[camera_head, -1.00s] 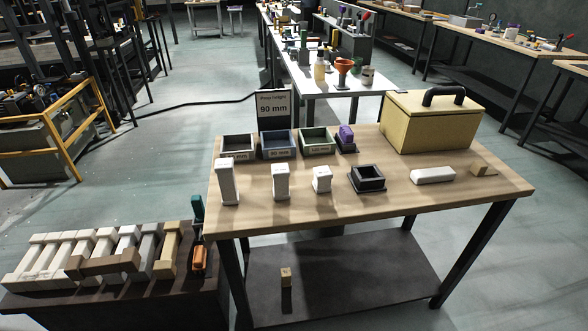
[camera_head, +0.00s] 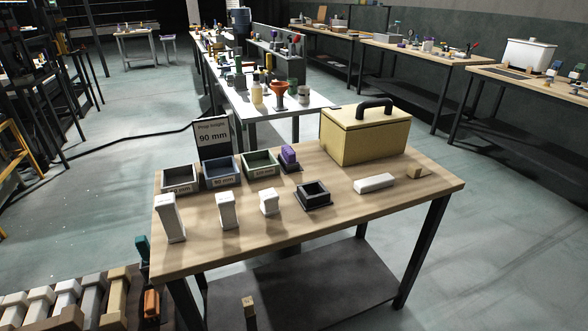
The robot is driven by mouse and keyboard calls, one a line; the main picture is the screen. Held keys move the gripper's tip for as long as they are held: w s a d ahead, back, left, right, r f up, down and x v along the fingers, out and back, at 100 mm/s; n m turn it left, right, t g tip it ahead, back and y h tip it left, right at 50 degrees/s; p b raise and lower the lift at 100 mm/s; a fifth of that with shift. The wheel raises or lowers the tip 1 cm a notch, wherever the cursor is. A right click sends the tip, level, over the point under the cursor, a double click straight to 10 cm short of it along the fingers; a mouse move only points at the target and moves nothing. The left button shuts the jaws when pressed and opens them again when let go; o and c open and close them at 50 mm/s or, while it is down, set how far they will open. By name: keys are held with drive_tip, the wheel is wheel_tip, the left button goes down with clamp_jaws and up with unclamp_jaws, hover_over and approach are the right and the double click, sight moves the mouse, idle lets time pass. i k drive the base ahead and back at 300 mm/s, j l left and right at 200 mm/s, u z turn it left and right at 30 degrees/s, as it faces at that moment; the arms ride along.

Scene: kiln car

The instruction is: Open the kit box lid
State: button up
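The kit box (camera_head: 362,140) is a yellow box at the back right of the wooden table. Its lid (camera_head: 350,114) lies closed on top, with a black arched handle (camera_head: 375,103) across it. The inside of the box is hidden. My gripper is not in view.
The wooden table (camera_head: 300,218) bears three small bins (camera_head: 221,172), white blocks (camera_head: 227,210), a black square holder (camera_head: 313,194), a purple piece (camera_head: 288,156) and a lying white bar (camera_head: 374,183). A sign (camera_head: 212,139) reads 90 mm. Open floor (camera_head: 500,230) lies right of the table.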

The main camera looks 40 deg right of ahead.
sight(366, 113)
drive_tip(key=j+z, duration=0.1)
drive_tip(key=z, duration=0.25)
drive_tip(key=j+z, duration=0.15)
drive_tip(key=z, duration=0.25)
drive_tip(key=j+z, duration=0.15)
drive_tip(key=z, duration=0.2)
